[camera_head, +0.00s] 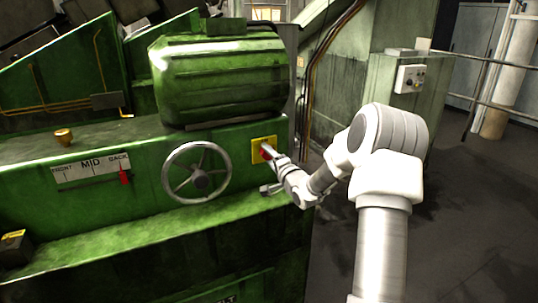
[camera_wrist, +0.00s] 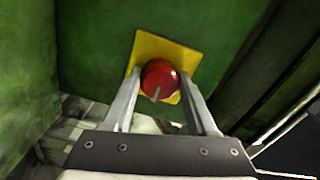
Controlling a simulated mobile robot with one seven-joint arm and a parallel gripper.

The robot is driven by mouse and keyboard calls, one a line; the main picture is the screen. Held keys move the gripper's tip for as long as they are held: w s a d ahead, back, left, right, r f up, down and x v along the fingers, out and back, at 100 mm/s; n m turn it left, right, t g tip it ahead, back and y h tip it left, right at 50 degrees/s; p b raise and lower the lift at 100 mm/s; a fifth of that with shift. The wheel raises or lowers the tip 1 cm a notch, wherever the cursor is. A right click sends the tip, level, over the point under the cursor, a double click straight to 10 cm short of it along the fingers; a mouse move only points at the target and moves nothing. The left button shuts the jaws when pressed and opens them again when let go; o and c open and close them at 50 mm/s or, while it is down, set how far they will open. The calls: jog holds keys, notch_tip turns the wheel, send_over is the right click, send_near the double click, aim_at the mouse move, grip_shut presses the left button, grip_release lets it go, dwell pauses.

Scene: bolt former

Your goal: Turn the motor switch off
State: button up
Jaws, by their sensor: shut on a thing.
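The motor switch is a round red knob (camera_wrist: 160,74) on a yellow plate (camera_wrist: 178,52) fixed to a green machine face. In the head view the yellow plate (camera_head: 257,143) is right of the handwheel, and the red knob (camera_head: 266,155) is partly hidden by my gripper. My gripper (camera_head: 270,153) reaches the knob from the right. In the wrist view its two fingers (camera_wrist: 160,84) lie on either side of the knob, shut on it. A pale pointer mark on the knob points down in the wrist view.
A spoked handwheel (camera_head: 197,172) is left of the plate. A green motor housing (camera_head: 222,78) sits above. A FRONT/MID/BACK scale with a red pointer (camera_head: 124,176) is farther left. A grey control box (camera_head: 410,79) is at back right. Open floor (camera_head: 470,210) lies to the right.

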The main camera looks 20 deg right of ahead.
dwell(0.4)
jog(key=o, duration=1.4)
jog(key=shift+c, duration=0.2)
jog(key=s+p, duration=0.1)
jog(key=s, duration=1.6)
jog(key=shift+s+d, duration=0.25)
